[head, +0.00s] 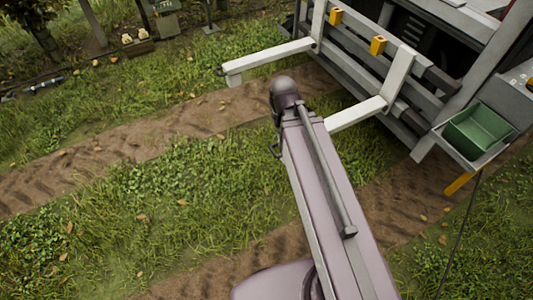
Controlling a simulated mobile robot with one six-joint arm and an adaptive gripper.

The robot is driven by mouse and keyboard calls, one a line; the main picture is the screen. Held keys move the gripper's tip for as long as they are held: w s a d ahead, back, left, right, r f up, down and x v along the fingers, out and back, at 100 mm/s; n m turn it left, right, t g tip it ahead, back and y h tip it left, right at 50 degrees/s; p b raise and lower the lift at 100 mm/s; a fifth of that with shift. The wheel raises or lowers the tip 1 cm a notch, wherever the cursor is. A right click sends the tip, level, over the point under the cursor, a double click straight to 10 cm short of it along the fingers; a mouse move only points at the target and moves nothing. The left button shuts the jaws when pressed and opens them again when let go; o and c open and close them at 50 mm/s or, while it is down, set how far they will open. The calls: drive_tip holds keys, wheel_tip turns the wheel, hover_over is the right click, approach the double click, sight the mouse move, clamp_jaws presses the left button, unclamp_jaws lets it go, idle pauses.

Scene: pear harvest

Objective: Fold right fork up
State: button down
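The right fork (358,112) is a white bar on the front of a grey machine frame. It sticks out low and roughly level over the ground, with its upright part (400,72) against the frame. My arm hides its outer end. The left fork (270,58) also sticks out level, parallel to it. An orange block (378,46) sits on the frame near the right fork's upright, and another orange block (335,16) near the left fork's. My arm reaches up from the bottom to a dark joint between the forks. My gripper does not show.
A green bin (480,130) sits in a grey holder on the machine's right side, above a yellow bar (459,183). A dark cable hangs at the right. Grass and dirt tracks (100,160) are open at left. Posts and small items stand at the top left.

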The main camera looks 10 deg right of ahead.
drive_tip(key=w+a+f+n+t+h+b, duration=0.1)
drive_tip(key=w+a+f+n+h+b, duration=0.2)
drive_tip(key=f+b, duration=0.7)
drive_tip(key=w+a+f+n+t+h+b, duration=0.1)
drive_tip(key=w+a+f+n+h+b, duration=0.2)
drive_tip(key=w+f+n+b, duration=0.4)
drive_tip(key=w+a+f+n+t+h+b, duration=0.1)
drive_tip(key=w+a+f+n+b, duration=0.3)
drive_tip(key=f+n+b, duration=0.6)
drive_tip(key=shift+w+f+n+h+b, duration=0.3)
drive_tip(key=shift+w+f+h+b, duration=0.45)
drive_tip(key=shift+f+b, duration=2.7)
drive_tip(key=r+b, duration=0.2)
drive_tip(key=b, duration=0.1)
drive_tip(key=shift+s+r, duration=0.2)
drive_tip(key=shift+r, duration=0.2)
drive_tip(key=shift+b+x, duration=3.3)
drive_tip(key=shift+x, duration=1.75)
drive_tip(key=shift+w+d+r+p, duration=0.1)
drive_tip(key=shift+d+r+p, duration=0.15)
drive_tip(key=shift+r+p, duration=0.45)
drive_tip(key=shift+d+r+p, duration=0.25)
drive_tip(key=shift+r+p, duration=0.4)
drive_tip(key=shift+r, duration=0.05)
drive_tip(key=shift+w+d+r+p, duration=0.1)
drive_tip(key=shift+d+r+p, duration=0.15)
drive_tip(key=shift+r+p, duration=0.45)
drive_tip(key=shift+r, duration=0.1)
